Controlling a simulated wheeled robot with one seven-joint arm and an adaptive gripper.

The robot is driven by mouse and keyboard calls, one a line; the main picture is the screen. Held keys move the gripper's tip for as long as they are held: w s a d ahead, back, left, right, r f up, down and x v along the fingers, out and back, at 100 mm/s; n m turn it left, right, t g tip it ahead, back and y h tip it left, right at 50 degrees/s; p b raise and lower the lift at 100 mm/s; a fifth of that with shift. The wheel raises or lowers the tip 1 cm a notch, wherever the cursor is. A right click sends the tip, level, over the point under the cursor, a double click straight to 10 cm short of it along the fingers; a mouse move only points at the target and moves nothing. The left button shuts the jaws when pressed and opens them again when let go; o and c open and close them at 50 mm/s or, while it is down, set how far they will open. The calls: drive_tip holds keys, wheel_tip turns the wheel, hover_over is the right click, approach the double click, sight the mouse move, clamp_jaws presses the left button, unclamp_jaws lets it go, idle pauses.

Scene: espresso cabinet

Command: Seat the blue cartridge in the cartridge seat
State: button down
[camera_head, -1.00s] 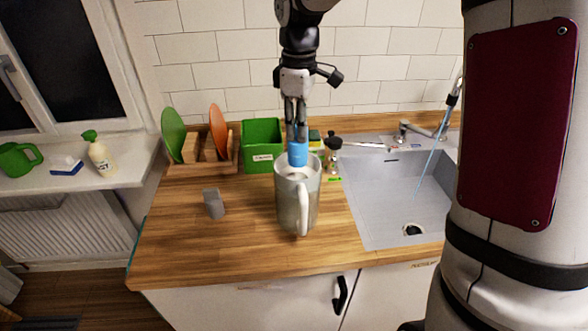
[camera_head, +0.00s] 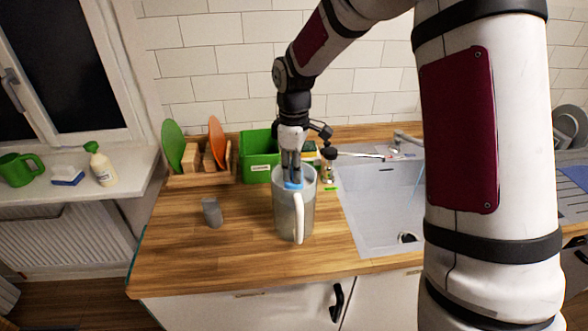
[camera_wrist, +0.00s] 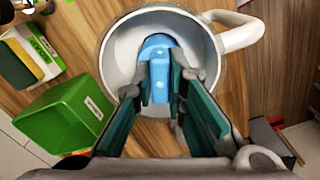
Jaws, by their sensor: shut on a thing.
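The blue cartridge (camera_wrist: 158,50) is between the fingers of my gripper (camera_wrist: 160,95), which is shut on it. In the wrist view the cartridge is inside the round rim of a grey-white pitcher-like vessel (camera_wrist: 112,62) with a handle. In the head view my gripper (camera_head: 292,180) points down into the top of this vessel (camera_head: 292,218), and only a bit of the blue cartridge (camera_head: 293,186) shows at the rim. The cartridge's lower end is hidden inside the vessel, so I cannot tell whether it touches the bottom. No separate cartridge seat can be made out.
A small grey block (camera_head: 212,213) lies left of the vessel on the wooden counter (camera_head: 180,255). A green bin (camera_head: 258,155) and a plate rack (camera_head: 200,178) stand behind. The sink (camera_head: 372,215) is at right. The left front counter is clear.

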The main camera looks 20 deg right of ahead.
drive_tip(key=c, duration=1.6)
unclamp_jaws()
drive_tip(key=shift+f, duration=0.1)
wheel_tip(320, 180, up, 11)
drive_tip(key=b, duration=0.2)
drive_tip(key=s+r+m+t, duration=0.2)
drive_tip(key=s+r+m, duration=0.2)
drive_tip(key=s+r, duration=0.5)
drive_tip(key=s+f+m+t, duration=0.3)
drive_tip(key=s+m, duration=0.4)
drive_tip(key=s, duration=0.9)
drive_tip(key=shift+t, duration=0.3)
